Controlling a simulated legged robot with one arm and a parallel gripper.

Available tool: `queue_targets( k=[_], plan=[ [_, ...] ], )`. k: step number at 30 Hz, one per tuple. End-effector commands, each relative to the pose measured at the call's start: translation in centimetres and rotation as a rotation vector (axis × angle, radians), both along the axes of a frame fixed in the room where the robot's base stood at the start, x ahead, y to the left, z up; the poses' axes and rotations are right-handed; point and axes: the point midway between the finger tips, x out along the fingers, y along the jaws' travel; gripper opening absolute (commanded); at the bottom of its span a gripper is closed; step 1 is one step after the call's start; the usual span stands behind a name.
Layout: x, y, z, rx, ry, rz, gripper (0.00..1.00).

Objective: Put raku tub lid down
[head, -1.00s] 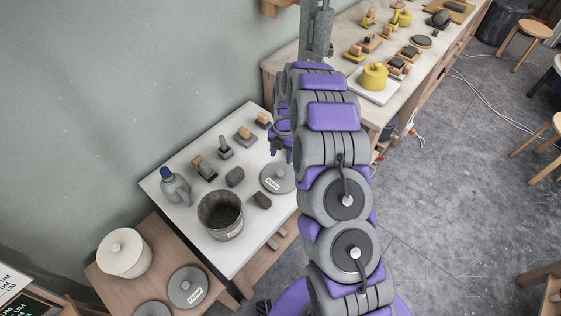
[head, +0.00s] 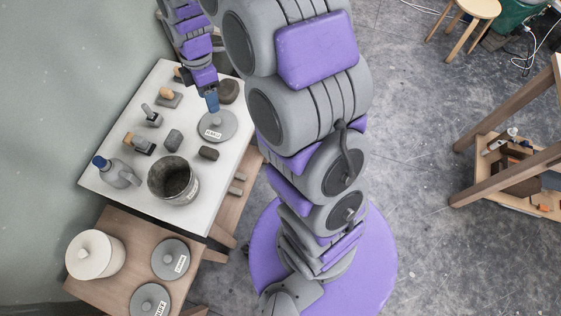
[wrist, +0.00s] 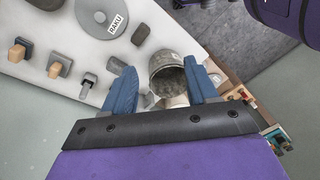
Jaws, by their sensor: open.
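The raku tub lid (head: 217,125) is a grey disc with a knob and a white label. It lies flat on the white table top, knob up; the wrist view shows it at the upper left (wrist: 98,14) with the label reading RAKU. My gripper (head: 212,101) has its blue fingertips by the lid's far edge in the head view; the exact height gap is unclear. In the wrist view my gripper (wrist: 161,84) is open with nothing held, and the lid is outside the jaws. The open grey tub (head: 178,197) stands beside the lid, and shows farther off between the fingers (wrist: 166,68).
The white table (head: 205,217) also holds a grey bottle with a blue cap (head: 118,172), several wood-handled tools and dark blocks (head: 208,153). A lower wooden table (head: 118,228) carries a cream lidded pot (head: 95,255) and two grey lids (head: 170,259).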

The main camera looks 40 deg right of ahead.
Motion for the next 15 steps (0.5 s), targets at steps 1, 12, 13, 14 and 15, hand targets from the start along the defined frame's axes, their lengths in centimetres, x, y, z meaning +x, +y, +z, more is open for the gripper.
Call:
queue_targets(
  k=[1,12,13,14,15],
  plan=[
    [-1.6,0.0,1.4,-0.012,0.003,-0.072,0.58],
    [-14.0,-0.5,7.1,-0.129,0.069,-0.684,0.58],
    [-15.0,-0.5,7.5,-0.138,0.071,-0.736,0.58],
    [-16.0,-0.6,7.7,-0.149,0.074,-0.788,0.58],
    [-17.4,-0.8,8.0,-0.163,0.078,-0.858,0.58]
  ],
)
